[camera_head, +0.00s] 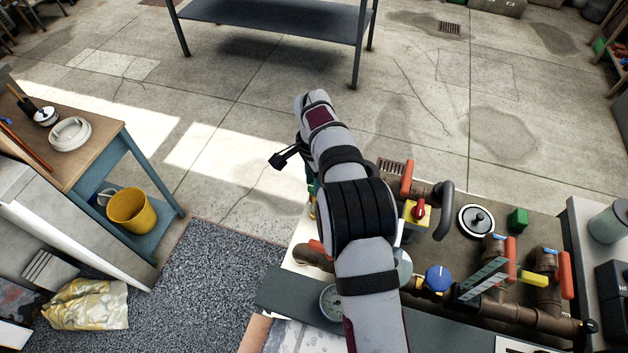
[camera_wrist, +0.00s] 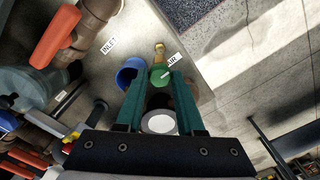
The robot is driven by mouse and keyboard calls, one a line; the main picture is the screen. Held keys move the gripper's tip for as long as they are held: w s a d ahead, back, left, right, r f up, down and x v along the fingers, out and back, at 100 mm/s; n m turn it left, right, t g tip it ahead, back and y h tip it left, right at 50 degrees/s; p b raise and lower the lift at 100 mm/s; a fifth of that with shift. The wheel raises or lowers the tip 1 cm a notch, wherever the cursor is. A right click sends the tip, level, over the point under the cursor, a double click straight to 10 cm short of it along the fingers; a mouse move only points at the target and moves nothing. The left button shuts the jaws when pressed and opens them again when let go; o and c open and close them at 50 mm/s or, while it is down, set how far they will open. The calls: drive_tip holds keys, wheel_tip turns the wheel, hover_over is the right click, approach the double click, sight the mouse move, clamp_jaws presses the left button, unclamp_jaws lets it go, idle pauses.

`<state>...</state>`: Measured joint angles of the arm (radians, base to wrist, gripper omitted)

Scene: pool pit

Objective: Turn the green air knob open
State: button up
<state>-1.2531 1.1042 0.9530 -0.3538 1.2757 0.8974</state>
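The green air knob (camera_wrist: 160,79) shows in the wrist view, on a brass fitting (camera_wrist: 159,52) beside a white label (camera_wrist: 173,59). My gripper (camera_wrist: 157,74) has two teal fingers, spread apart. The knob appears between their tips, with a visible gap on at least the left side. I cannot tell whether either finger touches it. A white round disc and a dark round part lie lower between the fingers. In the head view my arm hides the knob and most of the gripper.
A blue cup-shaped part (camera_wrist: 131,73) stands close to the left finger. An INLET label (camera_wrist: 109,46), brown pipe and red handle (camera_wrist: 57,36) lie left. In the head view, a blue knob (camera_head: 437,278) and red-handled valves stand right of my arm. Open floor lies beyond.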

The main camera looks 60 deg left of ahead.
clamp_jaws()
drive_tip(key=shift+n, duration=0.3)
drive_tip(key=n, duration=0.4)
drive_tip(key=shift+n, duration=0.3)
drive_tip(key=n, duration=1.1)
drive_tip(key=shift+n, duration=0.3)
drive_tip(key=n, duration=0.5)
drive_tip(key=shift+n, duration=0.3)
